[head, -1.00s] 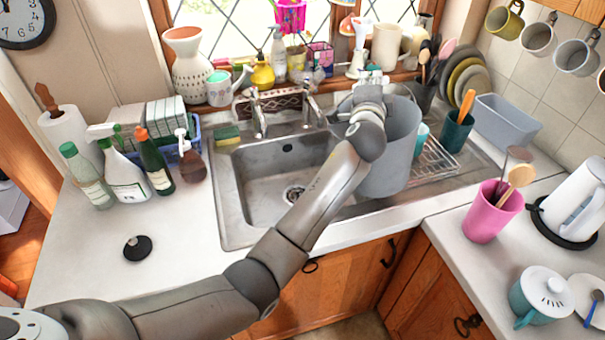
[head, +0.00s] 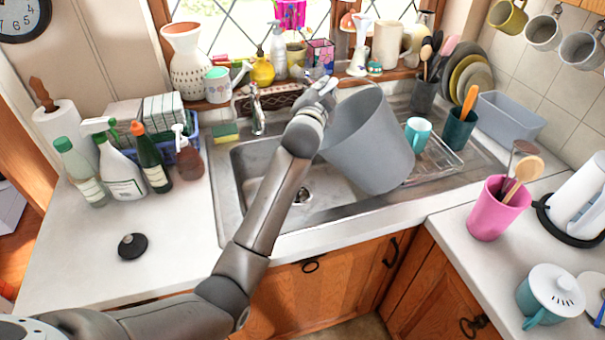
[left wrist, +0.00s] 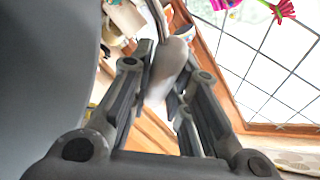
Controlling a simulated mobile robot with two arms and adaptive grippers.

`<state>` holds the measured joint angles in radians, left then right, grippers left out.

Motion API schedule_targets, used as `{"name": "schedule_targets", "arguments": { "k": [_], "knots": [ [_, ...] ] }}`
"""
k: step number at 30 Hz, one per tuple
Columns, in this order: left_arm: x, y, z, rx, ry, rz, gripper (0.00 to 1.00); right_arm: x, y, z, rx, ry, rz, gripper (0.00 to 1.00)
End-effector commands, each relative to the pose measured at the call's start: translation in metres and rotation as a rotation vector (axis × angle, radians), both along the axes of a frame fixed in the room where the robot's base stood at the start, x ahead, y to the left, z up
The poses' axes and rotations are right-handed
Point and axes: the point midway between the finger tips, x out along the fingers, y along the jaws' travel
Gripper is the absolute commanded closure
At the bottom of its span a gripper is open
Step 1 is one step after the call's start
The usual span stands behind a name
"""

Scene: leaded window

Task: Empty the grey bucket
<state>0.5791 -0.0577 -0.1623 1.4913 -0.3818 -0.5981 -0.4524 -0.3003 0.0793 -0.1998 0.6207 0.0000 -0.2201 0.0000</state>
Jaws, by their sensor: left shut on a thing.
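The grey bucket (head: 370,145) is held up over the right part of the sink (head: 238,185). It is tilted, with its mouth end toward the upper left and its base toward the lower right. Its inside is hidden from the head view. My left gripper (head: 322,98) is at the bucket's upper left and shut on it. In the left wrist view, a pale rounded grip (left wrist: 167,75) sits between the fingers, and the bucket's grey wall (left wrist: 45,70) fills the left side. My right gripper is not in view.
A teal mug (head: 417,133) stands on the wire rack (head: 437,160) right behind the bucket. The faucet (head: 257,110) rises left of my gripper. Bottles (head: 125,175) stand on the left counter, and a pink utensil cup (head: 497,210) stands on the right counter.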

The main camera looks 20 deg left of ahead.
Motion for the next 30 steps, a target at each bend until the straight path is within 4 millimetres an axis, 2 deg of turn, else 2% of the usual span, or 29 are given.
{"name": "schedule_targets", "arguments": {
  "k": [4, 16, 30],
  "knots": [
    [0.000, 0.010, -0.009, -0.064, -0.008, -0.001, 1.00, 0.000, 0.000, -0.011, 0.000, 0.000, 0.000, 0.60],
    [0.000, 0.034, -0.024, -0.228, -0.007, -0.003, 1.00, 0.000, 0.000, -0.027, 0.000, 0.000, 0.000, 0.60],
    [-0.001, 0.061, -0.068, -0.419, -0.007, -0.007, 1.00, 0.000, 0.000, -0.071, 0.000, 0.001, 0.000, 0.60]
  ]
}}
